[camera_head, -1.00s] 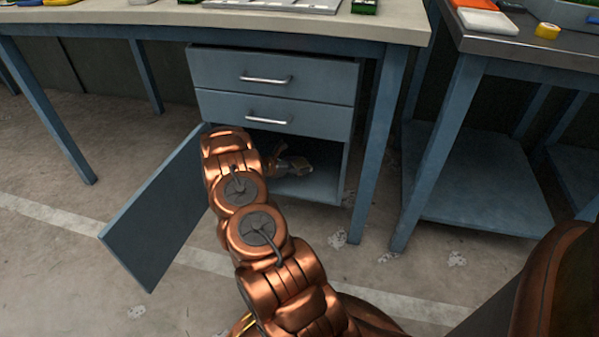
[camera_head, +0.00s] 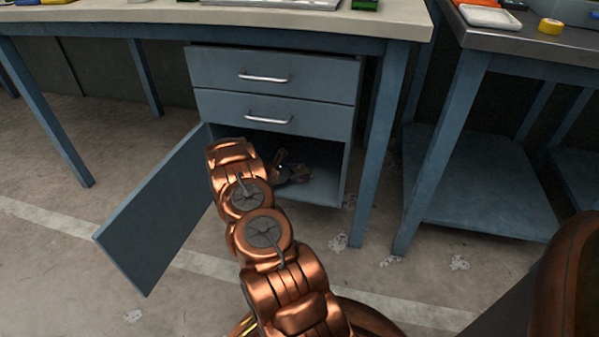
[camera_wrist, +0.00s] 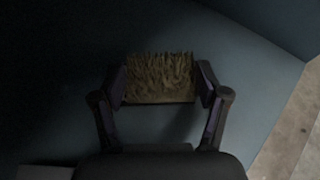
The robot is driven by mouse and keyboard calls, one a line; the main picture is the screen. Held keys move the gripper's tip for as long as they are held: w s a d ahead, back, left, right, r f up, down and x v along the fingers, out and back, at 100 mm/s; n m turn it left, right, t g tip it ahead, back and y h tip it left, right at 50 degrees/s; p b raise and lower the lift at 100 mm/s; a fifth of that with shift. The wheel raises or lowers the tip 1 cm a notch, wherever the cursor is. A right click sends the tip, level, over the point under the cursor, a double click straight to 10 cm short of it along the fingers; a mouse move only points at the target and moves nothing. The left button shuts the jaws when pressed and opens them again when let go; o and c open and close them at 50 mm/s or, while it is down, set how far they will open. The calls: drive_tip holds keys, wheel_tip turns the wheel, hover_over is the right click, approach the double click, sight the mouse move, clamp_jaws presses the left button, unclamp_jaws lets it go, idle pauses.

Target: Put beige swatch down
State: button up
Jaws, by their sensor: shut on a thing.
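The beige swatch (camera_wrist: 160,80) is a small rectangle of tufted, straw-coloured turf in the wrist view. My gripper (camera_wrist: 161,84) is shut on it, with one finger against its left edge and one against its right. In the head view my gripper (camera_head: 292,173) is inside the open lower compartment of the blue cabinet (camera_head: 325,185), low over its floor. There the swatch cannot be made out in the shadow. Whether the swatch touches the compartment floor cannot be told.
The cabinet door (camera_head: 155,215) stands open to the left. Two shut drawers (camera_head: 270,90) sit above the compartment. A blue table leg (camera_head: 375,150) stands just right of the cabinet. A side table with a lower shelf (camera_head: 480,190) is farther right.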

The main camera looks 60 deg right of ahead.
drive_tip(key=o, duration=0.8)
drive_tip(key=shift+c, duration=0.2)
drive_tip(key=shift+r, duration=0.2)
drive_tip(key=shift+p+v, duration=1.45)
drive_tip(key=shift+v, duration=2.25)
